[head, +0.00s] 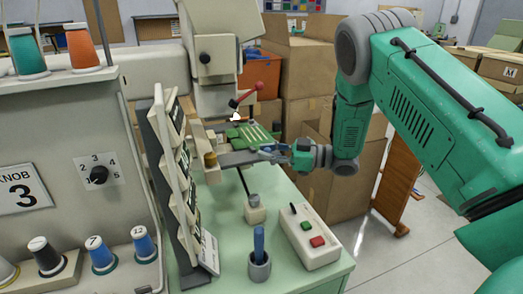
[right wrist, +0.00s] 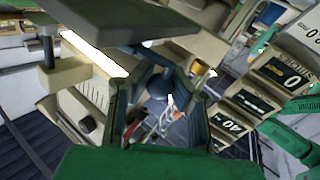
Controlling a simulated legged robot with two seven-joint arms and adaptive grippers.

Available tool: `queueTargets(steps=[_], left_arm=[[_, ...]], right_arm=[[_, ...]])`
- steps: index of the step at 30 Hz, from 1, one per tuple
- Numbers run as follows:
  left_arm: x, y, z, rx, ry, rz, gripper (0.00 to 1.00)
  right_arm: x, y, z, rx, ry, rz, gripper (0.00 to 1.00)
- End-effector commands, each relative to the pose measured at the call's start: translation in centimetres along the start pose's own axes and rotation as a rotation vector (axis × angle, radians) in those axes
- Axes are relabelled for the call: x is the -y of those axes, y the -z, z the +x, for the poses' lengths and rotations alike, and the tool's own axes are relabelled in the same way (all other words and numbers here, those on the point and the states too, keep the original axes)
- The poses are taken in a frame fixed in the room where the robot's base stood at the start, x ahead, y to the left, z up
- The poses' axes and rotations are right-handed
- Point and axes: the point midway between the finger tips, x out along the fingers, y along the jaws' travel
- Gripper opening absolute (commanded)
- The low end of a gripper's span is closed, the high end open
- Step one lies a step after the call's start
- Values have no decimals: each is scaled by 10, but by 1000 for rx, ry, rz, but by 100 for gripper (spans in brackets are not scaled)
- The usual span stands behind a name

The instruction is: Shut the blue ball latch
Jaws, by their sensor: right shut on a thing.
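My right gripper (head: 272,151) reaches in from the right, level with the grey arm of the machine above the green table. It is shut on a small blue part, which I take to be the blue ball latch; the fingers hide most of it. In the right wrist view the gripper (right wrist: 160,100) points away from the camera, with its dark fingers close around a bluish part. A green slatted piece (head: 250,134) lies just behind the gripper. A lever with a red ball end (head: 233,103) rises behind that. My left gripper is not in view.
A control box (head: 310,238) with green and red buttons, a cup (head: 259,268) holding a blue tool, and a small block with a dark rod (head: 255,210) stand on the green table. Cardboard boxes (head: 305,80) stand behind.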

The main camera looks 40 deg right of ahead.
Motion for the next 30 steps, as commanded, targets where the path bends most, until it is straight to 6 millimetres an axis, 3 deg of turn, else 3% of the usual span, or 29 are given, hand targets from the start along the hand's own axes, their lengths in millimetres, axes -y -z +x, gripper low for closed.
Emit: queueTargets(steps=[15, 30], left_arm=[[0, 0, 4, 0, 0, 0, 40], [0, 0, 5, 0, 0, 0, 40]], right_arm=[[-6, 1, -11, -66, 306, -7, 0], [-8, 4, -13, -79, 350, -8, 0]])
